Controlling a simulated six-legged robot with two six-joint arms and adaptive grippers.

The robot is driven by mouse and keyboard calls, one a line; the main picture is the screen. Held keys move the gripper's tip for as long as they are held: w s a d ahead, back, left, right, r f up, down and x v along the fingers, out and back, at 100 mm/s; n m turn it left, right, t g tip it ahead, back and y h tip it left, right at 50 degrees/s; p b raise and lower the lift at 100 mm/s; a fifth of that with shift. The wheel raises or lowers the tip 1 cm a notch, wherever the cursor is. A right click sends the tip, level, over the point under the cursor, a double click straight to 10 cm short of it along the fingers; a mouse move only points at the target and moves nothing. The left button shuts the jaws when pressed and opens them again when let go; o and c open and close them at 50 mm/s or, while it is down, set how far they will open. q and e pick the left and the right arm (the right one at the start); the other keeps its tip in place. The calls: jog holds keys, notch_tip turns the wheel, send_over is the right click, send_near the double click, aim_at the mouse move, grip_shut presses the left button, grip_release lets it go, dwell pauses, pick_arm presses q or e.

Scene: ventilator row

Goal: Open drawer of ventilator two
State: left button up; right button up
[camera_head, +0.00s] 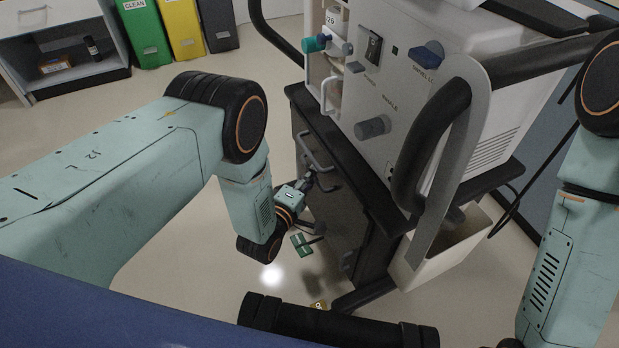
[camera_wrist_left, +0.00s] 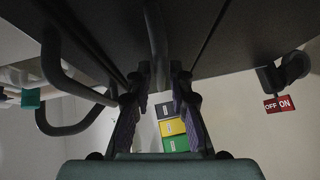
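A white ventilator (camera_head: 400,95) stands on a dark cart in the head view. The dark drawer front (camera_head: 345,205) faces left and looks closed. My left gripper (camera_head: 308,181) is at a metal drawer handle (camera_head: 318,160) on that front. In the left wrist view, a dark bar (camera_wrist_left: 156,40), seemingly this handle, runs down between the fingertips of my left gripper (camera_wrist_left: 161,78). The fingers lie close on both sides of it; whether they press on it is hard to see. No number two is readable on the ventilator. My right gripper is out of the frames.
A second looped handle (camera_wrist_left: 72,95) is left of the fingers in the left wrist view. Coloured binders (camera_head: 180,28) and an open cabinet (camera_head: 65,45) stand at the back. Floor left of the cart is clear.

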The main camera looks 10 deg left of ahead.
pick_arm(q)
grip_shut()
dwell(0.3)
jog(key=shift+a, duration=0.1)
